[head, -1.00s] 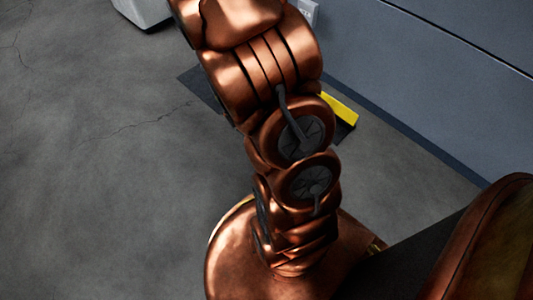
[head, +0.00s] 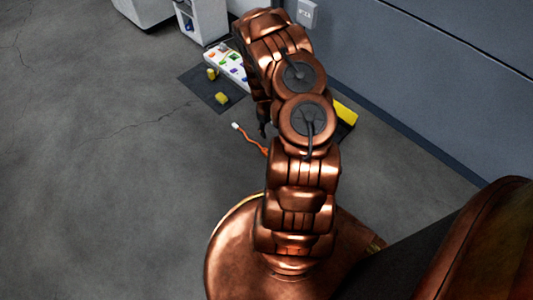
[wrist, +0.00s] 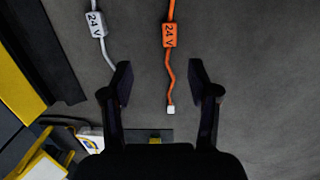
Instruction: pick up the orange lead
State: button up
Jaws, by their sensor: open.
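The orange lead (wrist: 170,73) lies on the grey floor in the wrist view, with an orange "24 V" tag and a white plug at its lower end. Its plug end and part of its cable (head: 252,140) show in the head view, left of my arm; the rest is hidden behind the arm. My gripper (wrist: 160,67) is open and empty, and in the picture the lead's lower part runs between its two fingers, nearer the right one. I cannot tell the height gap. In the head view only a dark finger part of my gripper (head: 262,129) shows.
A white lead (wrist: 96,25) with a "24 V" tag lies left of the orange one. A white tray (head: 236,80) with coloured pieces and yellow blocks (head: 222,98) are on a dark mat (head: 201,88). A yellow object (head: 346,112) is right of my arm. Floor at left is clear.

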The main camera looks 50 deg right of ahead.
jog(key=t, duration=0.1)
send_over(267, 152)
jog(key=shift+y, duration=0.3)
jog(key=f, duration=0.9)
jog(key=shift+s+d+f, duration=0.25)
jog(key=shift+s+d, duration=0.05)
jog(key=shift+d, duration=0.1)
notch_tip(267, 152, down, 2)
jog(key=shift+f+b, duration=0.25)
jog(key=shift+b, duration=0.7)
jog(key=f+b, duration=0.4)
jog(key=f, duration=0.1)
jog(key=shift+w+a+f+b, duration=0.1)
jog(key=shift+w+a+b, duration=0.2)
jog(key=shift+a+b, duration=0.1)
jog(key=shift+c, duration=0.4)
grip_shut()
